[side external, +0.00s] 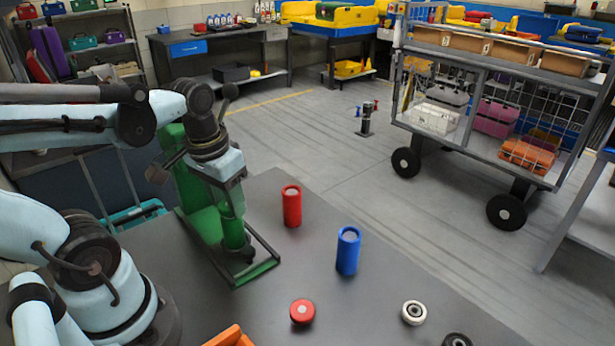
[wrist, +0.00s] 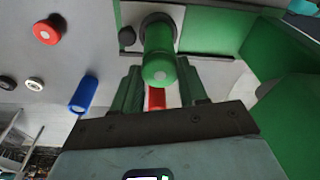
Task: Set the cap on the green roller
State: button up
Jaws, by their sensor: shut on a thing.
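The green roller (side external: 235,236) stands upright on the base plate of a green stand. It also shows between my fingers in the wrist view (wrist: 158,50), its near end marked by a pale grey dot. My gripper (side external: 231,212) points down and is shut on the green roller; the fingers partly hide it in the side view. Loose caps lie on the table: a red cap (side external: 302,311) with a pale centre, a white cap (side external: 414,312) and a black cap (side external: 457,340), the last cut by the frame edge. I cannot tell which cap is meant.
A red roller (side external: 292,206) and a blue roller (side external: 348,251) stand upright on the grey table right of my gripper. The green stand (side external: 195,205) rises close beside my wrist. An orange object (side external: 230,337) sits at the front edge. A wire cart (side external: 485,130) stands beyond the table.

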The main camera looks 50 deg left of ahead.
jog(key=o, duration=1.1)
notch_tip(320, 180, up, 12)
jog(key=s, duration=0.1)
jog(key=shift+s+d, duration=0.25)
jog(key=shift+s, duration=0.15)
jog(key=w+d+f+m+t, duration=0.3)
jog(key=w+d+f+t, duration=0.1)
jog(key=w+f, duration=0.4)
jog(key=shift+d+f+t, duration=0.4)
jog(key=shift+f+t, duration=0.3)
jog(key=shift+f, duration=0.25)
